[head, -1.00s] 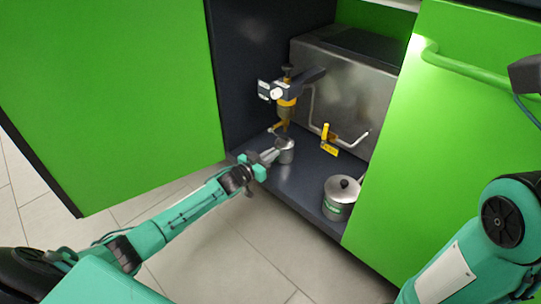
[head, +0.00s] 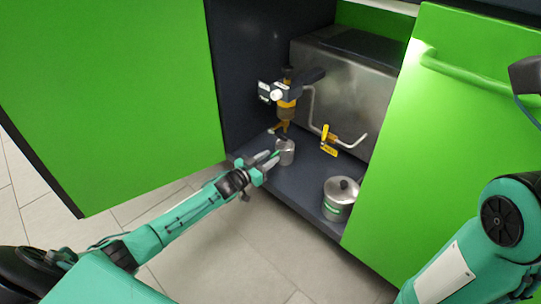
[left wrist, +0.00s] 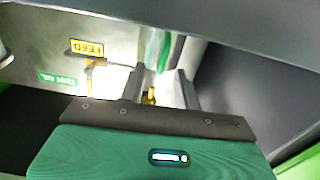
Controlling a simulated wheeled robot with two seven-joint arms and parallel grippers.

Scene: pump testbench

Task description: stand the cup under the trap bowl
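The small grey metal cup (head: 286,152) stands upright on the dark cabinet floor. It is roughly below the trap bowl (head: 286,111), an amber bowl under the yellow-collared fitting; I cannot tell whether it is exactly centred. My left gripper (head: 272,158) is open at the near left of the cup, its fingers apart and seeming clear of it. In the left wrist view the fingers (left wrist: 160,90) are spread with a bright gap between them; the cup is not clear there.
A lidded pot (head: 340,198) stands at the right of the cabinet floor (head: 300,190). A yellow-handled valve (head: 326,138) and pipe lie in front of the steel tank (head: 345,90). Green doors stand left (head: 110,90) and right (head: 440,150).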

